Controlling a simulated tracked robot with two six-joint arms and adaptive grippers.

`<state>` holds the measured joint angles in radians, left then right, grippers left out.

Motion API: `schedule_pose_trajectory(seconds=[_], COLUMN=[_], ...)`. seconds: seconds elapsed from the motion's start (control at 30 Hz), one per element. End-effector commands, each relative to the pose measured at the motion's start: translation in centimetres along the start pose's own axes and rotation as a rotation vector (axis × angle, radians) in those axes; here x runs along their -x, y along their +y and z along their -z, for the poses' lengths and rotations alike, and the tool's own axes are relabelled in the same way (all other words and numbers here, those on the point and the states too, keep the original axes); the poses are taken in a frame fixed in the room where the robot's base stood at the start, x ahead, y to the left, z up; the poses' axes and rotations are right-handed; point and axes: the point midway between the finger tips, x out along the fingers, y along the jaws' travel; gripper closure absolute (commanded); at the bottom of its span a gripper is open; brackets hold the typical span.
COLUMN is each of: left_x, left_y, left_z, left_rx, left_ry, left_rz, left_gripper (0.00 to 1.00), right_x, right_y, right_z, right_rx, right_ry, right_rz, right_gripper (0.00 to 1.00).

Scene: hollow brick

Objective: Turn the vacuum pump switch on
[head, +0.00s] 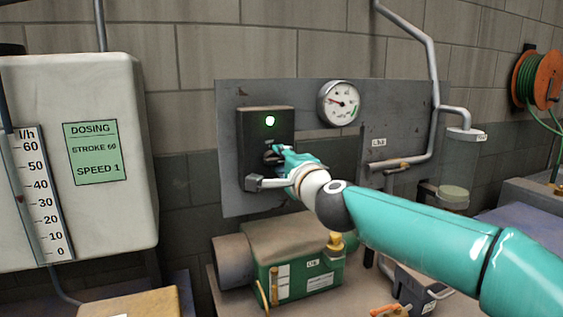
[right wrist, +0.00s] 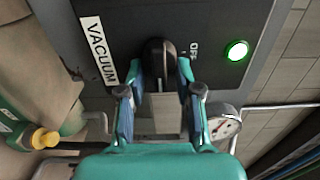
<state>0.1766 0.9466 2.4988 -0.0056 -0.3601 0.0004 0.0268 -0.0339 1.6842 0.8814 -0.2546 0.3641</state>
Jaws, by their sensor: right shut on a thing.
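The vacuum pump switch is a dark rotary knob (right wrist: 159,50) on a black box (head: 256,125) fixed to a grey wall panel (head: 231,95). In the right wrist view the box carries a white VACUUM label (right wrist: 100,50) and OFF lettering beside the knob. A green lamp (head: 270,121) glows on the box; it also shows in the right wrist view (right wrist: 237,50). My right gripper (head: 279,154) is at the box front. In the right wrist view its fingers (right wrist: 160,70) are shut on the knob, one on each side. My left gripper is not in view.
A round gauge (head: 338,103) sits right of the box. A green pump (head: 295,250) stands beneath on a bench. A dosing tank (head: 90,215) is at left, and a pipe (head: 435,70) runs at right.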

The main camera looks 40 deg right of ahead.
Motion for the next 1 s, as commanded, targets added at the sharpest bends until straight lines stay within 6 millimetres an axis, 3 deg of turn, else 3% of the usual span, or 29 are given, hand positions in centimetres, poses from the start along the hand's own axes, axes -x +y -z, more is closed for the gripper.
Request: schedule_pose_trajectory(seconds=[0.07, 0.1, 0.23, 0.67, 1.0], left_x=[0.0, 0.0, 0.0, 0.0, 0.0], left_y=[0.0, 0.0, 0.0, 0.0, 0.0], left_z=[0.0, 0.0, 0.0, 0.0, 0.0], left_rx=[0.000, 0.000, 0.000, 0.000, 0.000], left_ry=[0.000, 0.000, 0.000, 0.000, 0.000], left_rz=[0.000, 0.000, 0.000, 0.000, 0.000], left_gripper=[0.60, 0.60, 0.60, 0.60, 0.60], right_x=[-0.1, -0.1, -0.1, 0.7, 6.6], right_y=[0.5, 0.5, 0.4, 0.0, 0.1], right_z=[0.0, 0.0, 0.0, 0.0, -0.1], right_rx=[0.000, 0.000, 0.001, 0.000, 0.000], right_ry=[0.000, -0.001, -0.001, -0.001, -0.003], right_rz=[-0.009, -0.009, -0.008, -0.001, -0.001], right_gripper=[1.00, 0.63, 0.42, 0.42, 0.42])
